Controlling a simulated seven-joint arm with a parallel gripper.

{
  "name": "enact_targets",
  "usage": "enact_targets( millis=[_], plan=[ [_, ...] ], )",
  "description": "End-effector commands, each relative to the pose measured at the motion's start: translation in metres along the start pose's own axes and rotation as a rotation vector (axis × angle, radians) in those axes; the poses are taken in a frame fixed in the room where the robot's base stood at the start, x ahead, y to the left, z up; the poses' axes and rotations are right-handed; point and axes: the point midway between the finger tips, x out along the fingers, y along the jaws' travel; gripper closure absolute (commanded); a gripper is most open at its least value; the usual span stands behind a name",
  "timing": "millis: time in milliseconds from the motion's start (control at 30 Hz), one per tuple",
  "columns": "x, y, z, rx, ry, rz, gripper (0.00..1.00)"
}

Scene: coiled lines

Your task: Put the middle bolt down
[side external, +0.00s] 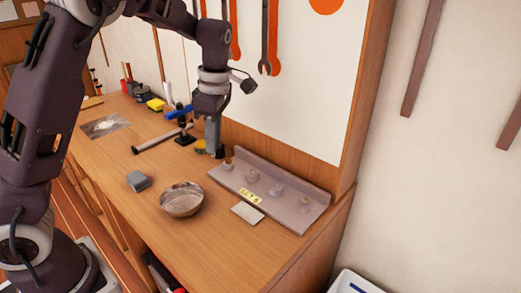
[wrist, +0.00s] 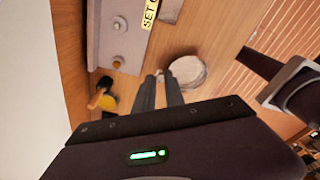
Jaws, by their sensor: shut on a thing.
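My gripper (side external: 214,152) is above the bench at the left end of a grey metal rack (side external: 312,218). In the wrist view my gripper's fingers (wrist: 161,80) are shut, with a small pinkish bit of a thing at their tips, taken as the middle bolt; the fingers hide most of it. A brass-coloured piece (side external: 229,163) stands at the rack's left end, and also shows in the wrist view (wrist: 118,62). Pale round pieces (side external: 252,176), (side external: 276,190) and (side external: 303,203) stand along the rack. A yellow label (side external: 250,196) is on its front.
A small flat plate (side external: 247,212) and a grey block (side external: 137,181) lie nearby. A black stand with a blue part (side external: 179,113) is behind. The bench's front right is clear.

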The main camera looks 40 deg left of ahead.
Motion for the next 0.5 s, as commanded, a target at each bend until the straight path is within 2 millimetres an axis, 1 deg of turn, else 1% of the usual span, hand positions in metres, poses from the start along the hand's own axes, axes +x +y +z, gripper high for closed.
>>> enact_targets(
  millis=[33,100,200,300,367,500],
  plan=[
    [-0.001,-0.013,-0.021,-0.005,-0.005,-0.002,1.00],
    [0.002,-0.030,-0.043,0.000,-0.005,-0.001,1.00],
    [0.006,-0.049,-0.064,0.011,-0.003,0.000,1.00],
    [0.010,-0.059,-0.073,0.016,0.000,0.001,1.00],
    [0.013,-0.060,-0.074,0.017,0.001,0.001,1.00],
    [0.030,-0.061,-0.073,0.017,0.002,-0.003,1.00]
  ],
)
